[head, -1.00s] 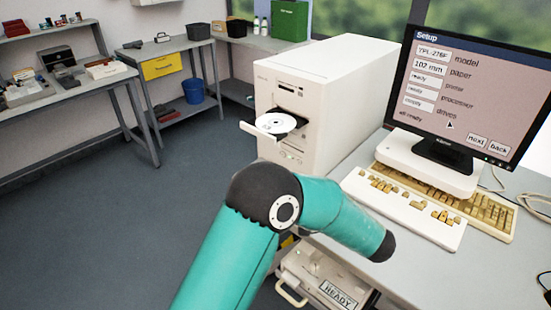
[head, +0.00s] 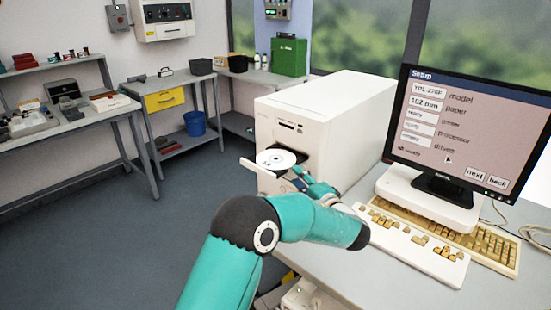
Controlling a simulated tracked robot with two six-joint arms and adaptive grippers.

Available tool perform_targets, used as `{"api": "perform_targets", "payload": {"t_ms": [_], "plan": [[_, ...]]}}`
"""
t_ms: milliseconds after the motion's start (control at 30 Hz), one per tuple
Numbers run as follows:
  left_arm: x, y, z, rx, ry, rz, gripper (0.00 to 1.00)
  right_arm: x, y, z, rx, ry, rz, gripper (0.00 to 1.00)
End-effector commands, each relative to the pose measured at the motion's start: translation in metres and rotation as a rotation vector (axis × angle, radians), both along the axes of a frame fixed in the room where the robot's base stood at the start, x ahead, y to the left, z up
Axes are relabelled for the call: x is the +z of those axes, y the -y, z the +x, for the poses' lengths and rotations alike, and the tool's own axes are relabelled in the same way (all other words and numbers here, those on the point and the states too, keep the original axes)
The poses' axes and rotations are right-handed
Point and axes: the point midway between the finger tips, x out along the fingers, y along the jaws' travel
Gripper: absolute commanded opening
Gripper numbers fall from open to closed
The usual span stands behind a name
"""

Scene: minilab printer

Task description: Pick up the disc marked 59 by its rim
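A white disc (head: 276,158) lies flat on the open drive tray (head: 250,166) of the white computer tower (head: 340,125). Its marking is too small to read. My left gripper (head: 298,176) is just right of the tray, close to the disc's near right edge. My own teal arm hides part of the gripper, and its fingers are too small to tell whether they are open or touching the disc. My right gripper is not in view.
A monitor (head: 470,130) showing a Setup page stands right of the tower. A cream keyboard (head: 480,245) and a white strip with yellow keys (head: 415,243) lie before it. Side benches (head: 75,122) stand at the left, with clear floor between.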

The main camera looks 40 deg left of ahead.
Motion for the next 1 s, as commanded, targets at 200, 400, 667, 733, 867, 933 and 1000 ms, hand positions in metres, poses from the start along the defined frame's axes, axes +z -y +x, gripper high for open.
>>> {"api": "perform_targets", "payload": {"t_ms": [200, 400, 667, 733, 867, 933, 1000], "plan": [[0.004, -0.018, 0.008, 0.004, -0.001, 0.0, 0.31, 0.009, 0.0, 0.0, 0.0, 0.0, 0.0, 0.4], [0.004, -0.042, 0.021, 0.003, -0.002, -0.001, 0.31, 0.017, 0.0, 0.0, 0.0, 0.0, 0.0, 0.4], [0.003, -0.048, 0.024, 0.001, -0.002, 0.0, 0.31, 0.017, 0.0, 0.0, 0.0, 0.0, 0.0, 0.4], [0.003, -0.048, 0.024, 0.001, -0.001, 0.0, 0.3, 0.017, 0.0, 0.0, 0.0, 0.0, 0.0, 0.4], [0.003, -0.048, 0.023, 0.001, -0.001, 0.0, 0.08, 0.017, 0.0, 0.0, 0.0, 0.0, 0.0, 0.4], [0.003, -0.048, 0.023, 0.001, -0.001, 0.0, 0.0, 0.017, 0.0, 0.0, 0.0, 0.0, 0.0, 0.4], [0.003, -0.048, 0.023, 0.001, -0.001, 0.0, 0.0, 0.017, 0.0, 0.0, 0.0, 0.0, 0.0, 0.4]]}}
